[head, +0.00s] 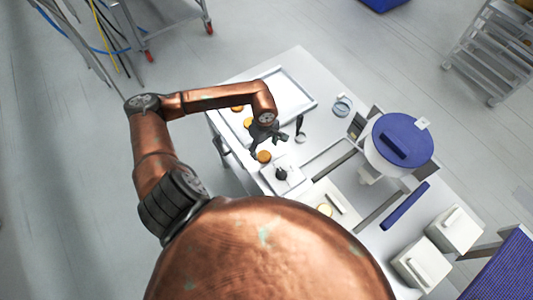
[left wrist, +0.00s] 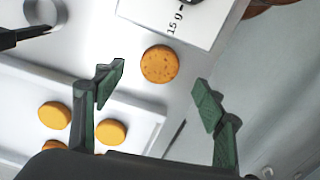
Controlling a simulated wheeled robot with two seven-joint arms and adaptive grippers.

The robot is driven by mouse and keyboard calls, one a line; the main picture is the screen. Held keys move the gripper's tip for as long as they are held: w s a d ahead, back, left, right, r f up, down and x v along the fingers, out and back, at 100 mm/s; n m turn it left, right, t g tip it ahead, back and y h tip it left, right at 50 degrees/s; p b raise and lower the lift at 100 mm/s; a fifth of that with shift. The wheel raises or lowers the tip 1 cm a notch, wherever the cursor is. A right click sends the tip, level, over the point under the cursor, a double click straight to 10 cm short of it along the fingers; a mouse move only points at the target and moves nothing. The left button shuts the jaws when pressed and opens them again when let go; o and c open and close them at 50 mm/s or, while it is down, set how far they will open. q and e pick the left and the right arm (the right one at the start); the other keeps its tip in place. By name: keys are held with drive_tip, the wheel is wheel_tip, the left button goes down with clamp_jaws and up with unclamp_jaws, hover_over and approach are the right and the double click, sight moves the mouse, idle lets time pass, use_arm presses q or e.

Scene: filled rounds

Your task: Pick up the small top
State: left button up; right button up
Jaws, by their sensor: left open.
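An orange-brown speckled round (head: 264,156) lies alone on the white table, beside the tray; it is the likely small top, though no label shows which round is meant. In the left wrist view the same round (left wrist: 160,64) lies ahead of my fingers, between their lines and not touched. My left gripper (left wrist: 155,98) is open and empty above the table; in the head view the gripper (head: 268,143) is just beyond the round. More rounds (left wrist: 110,131) lie on the white tray (head: 308,92). My right gripper is not in view.
A white plate (left wrist: 150,12) marked "15 g" lies close by the lone round. A small metal cup (head: 300,138) with a black handle stands near the gripper. A blue-lidded pot (head: 408,130) and a blue bar (head: 404,206) are to the right.

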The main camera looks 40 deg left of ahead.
sight(264, 155)
use_arm(q)
wheel_tip(264, 155, down, 3)
drive_tip(key=shift+a+f+p, duration=0.15)
drive_tip(key=shift+f+p, duration=0.05)
drive_tip(key=shift+p, duration=0.1)
wheel_tip(264, 155, down, 2)
drive_tip(key=shift+f, duration=0.1)
drive_tip(key=c, duration=0.6)
drive_tip(key=shift+c, duration=1.4)
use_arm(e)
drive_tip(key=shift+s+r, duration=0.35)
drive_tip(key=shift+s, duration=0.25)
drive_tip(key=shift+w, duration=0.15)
